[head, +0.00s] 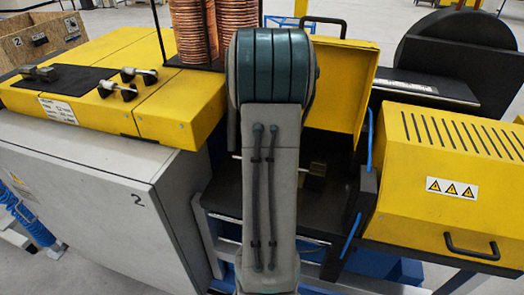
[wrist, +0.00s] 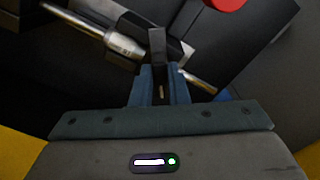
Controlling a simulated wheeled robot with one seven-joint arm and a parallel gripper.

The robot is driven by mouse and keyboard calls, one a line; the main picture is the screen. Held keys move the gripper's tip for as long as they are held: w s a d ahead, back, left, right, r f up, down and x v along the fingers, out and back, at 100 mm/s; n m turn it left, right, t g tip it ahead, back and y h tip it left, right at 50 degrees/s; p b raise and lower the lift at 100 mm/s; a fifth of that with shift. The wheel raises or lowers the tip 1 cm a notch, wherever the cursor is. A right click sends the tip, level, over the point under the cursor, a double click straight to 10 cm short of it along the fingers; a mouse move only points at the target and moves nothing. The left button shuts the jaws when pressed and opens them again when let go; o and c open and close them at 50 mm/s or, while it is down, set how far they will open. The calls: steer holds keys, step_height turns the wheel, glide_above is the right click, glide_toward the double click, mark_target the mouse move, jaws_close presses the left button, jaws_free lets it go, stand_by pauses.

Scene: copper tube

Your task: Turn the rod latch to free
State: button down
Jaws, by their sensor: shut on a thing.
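In the wrist view a metal rod (wrist: 78,20) with a thicker silver collar (wrist: 124,44) runs diagonally from upper left to lower right. A dark upright piece (wrist: 157,42), which looks like the rod latch's handle, stands at the rod's middle. My gripper (wrist: 158,84) has its two blue-grey fingers close together around the lower end of this piece. The fingers hide part of the rod, whose other end (wrist: 198,82) shows to their right. In the head view my arm covers the gripper and most of the latch.
In the head view a raised yellow cover (head: 345,85) stands behind my arm. A closed yellow housing (head: 450,180) is at the right, and a yellow-topped cabinet (head: 110,200) at the left. Copper coils (head: 190,30) stand behind. A red part (wrist: 225,4) shows at the wrist view's top edge.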

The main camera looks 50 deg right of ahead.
steer(key=shift+r+m, duration=0.1)
steer(key=shift+m, duration=0.5)
steer(key=c, duration=1.4)
jaws_free()
step_height(320, 180, up, 14)
steer(key=b, duration=0.1)
